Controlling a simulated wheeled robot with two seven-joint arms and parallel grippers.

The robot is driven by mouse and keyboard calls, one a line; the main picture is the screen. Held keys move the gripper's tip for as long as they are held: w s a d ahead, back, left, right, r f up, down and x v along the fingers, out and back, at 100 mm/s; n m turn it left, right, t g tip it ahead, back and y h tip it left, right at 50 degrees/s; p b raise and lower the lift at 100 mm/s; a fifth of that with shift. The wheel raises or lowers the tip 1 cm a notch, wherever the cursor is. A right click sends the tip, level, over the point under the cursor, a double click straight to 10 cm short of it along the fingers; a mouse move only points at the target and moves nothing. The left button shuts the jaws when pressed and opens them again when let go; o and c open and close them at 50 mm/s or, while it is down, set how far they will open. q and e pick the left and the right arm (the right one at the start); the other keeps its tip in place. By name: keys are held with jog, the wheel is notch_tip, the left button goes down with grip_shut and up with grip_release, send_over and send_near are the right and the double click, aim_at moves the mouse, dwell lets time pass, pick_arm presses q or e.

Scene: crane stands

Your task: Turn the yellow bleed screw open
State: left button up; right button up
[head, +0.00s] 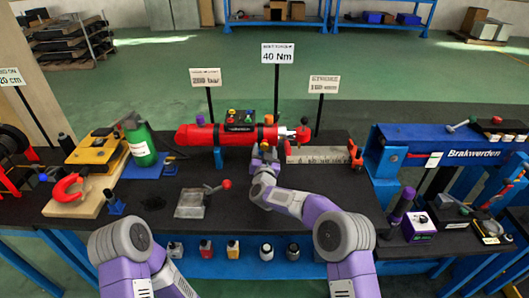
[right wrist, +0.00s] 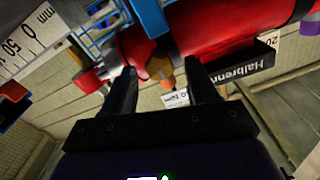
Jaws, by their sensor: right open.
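A red cylinder (head: 215,135) lies across the bench, carried on blue supports. It also shows large in the right wrist view (right wrist: 220,35), with a black label plate on it. A small orange-yellow piece (right wrist: 160,68), which looks like the yellow bleed screw, sits against the red body in the right wrist view. My right gripper (right wrist: 160,76) is open, with its two dark fingers on either side of that piece. I cannot tell if they touch it. In the head view my right gripper (head: 264,154) is at the cylinder's front, hiding the screw. My left gripper is out of frame.
A steel ruler (head: 318,155) lies right of my right gripper. A grey plate with a red-knobbed lever (head: 200,200) is in front. A green bottle (head: 142,145) and a red clamp (head: 70,187) stand left. A blue beam (head: 430,148) is at right. Signs stand behind the cylinder.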

jog(key=shift+w, duration=0.2)
jog(key=shift+c, duration=0.4)
jog(key=c, duration=1)
